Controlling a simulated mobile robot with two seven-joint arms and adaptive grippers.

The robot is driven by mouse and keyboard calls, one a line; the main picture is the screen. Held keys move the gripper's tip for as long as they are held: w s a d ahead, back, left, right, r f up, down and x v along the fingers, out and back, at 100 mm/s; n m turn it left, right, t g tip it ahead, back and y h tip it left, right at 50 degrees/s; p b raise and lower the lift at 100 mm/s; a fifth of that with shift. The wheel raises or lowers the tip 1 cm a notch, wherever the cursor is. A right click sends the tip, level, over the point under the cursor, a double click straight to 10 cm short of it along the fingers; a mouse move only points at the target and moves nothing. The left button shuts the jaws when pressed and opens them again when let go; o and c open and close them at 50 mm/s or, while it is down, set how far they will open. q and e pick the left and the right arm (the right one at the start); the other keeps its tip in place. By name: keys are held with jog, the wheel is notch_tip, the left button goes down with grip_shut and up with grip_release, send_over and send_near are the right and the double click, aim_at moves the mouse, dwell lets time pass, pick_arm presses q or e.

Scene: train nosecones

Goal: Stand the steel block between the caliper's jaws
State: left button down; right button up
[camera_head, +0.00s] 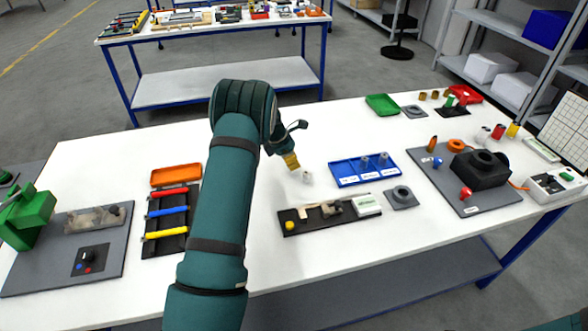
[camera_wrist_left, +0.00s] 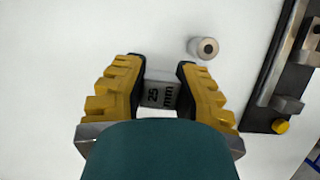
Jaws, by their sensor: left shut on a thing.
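The steel block (camera_wrist_left: 160,92), marked "25 mm", sits between the yellow fingers of my left gripper (camera_wrist_left: 160,85) in the left wrist view. In the head view the left gripper (camera_head: 291,161) is above the white table, behind the caliper. Its fingers hide the block there, and I cannot tell its height above the table. The caliper (camera_head: 325,210) lies on a black board with a yellow knob at its left end. Part of the caliper (camera_wrist_left: 308,45) shows at the right in the left wrist view, with its jaws only partly seen. My right gripper is not in view.
A small metal cylinder with a hole (camera_wrist_left: 203,48) stands close to the held block, on the caliper's side; it also shows in the head view (camera_head: 307,177). A blue tray (camera_head: 346,180) is right of it. A grey plate with a ring (camera_head: 401,197) is right of the caliper.

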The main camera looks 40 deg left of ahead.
aim_at(293, 174)
pick_arm(q)
jog(key=shift+f, duration=1.75)
jog(key=shift+f, duration=0.15)
jog(key=c, duration=0.8)
grip_release()
jog(key=shift+c, duration=0.2)
